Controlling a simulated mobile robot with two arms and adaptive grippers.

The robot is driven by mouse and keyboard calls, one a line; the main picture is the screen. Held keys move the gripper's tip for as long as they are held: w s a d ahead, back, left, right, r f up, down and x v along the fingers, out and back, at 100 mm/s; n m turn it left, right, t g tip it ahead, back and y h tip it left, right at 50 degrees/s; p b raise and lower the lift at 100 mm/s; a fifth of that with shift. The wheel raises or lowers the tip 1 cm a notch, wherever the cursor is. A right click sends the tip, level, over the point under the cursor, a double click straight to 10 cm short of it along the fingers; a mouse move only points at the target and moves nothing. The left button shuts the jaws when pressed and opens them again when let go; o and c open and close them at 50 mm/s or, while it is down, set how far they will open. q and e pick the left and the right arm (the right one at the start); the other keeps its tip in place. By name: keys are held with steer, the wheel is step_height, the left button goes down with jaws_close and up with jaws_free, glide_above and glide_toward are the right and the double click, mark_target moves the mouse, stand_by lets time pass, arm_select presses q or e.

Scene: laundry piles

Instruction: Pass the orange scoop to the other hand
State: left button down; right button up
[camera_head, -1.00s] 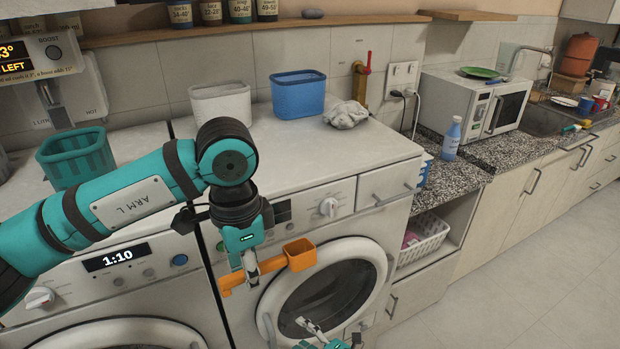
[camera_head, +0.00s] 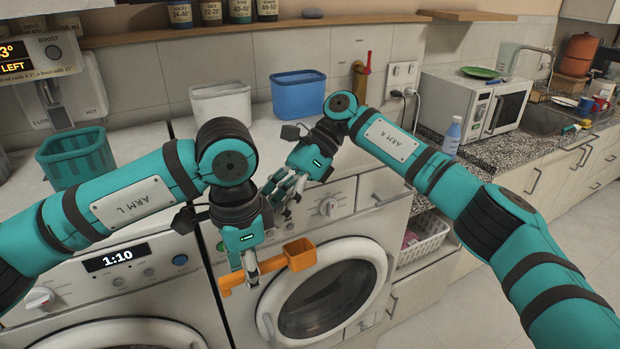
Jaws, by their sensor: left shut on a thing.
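The orange scoop (camera_head: 300,254) is held in front of the right washing machine, its square cup to the right and its handle to the left. My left gripper (camera_head: 251,277) points down and is shut on the scoop's handle. My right gripper (camera_head: 281,193) is above and slightly right of the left gripper, in front of the machine's top edge. Its fingers point down and left, spread apart and empty, not touching the scoop.
Two washing machines stand below, the right one with a round door (camera_head: 335,290). On top are a teal basket (camera_head: 76,160), a white bin (camera_head: 221,103) and a blue bin (camera_head: 298,95). A blue bottle (camera_head: 453,134) and microwave (camera_head: 475,100) stand on the counter.

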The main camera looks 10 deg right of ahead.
mark_target(294, 246)
arm_select(q)
steer(key=shift+s, duration=0.15)
arm_select(e)
steer(key=s+d+r+n+t+h, duration=0.1)
steer(key=s+d+r+n+h, duration=0.2)
steer(key=s+d+r+h, duration=0.25)
steer(key=x, duration=0.3)
steer(key=w+x, duration=0.1)
steer(key=x, duration=0.5)
steer(key=shift+w+a+f, duration=0.1)
steer(key=shift+a+f, duration=0.15)
steer(key=shift+f, duration=0.2)
steer(key=c, duration=1.2)
arm_select(q)
steer(key=c, duration=1.2)
jaws_free()
steer(key=shift+c, duration=0.2)
arm_select(e)
steer(key=shift+c, duration=0.6)
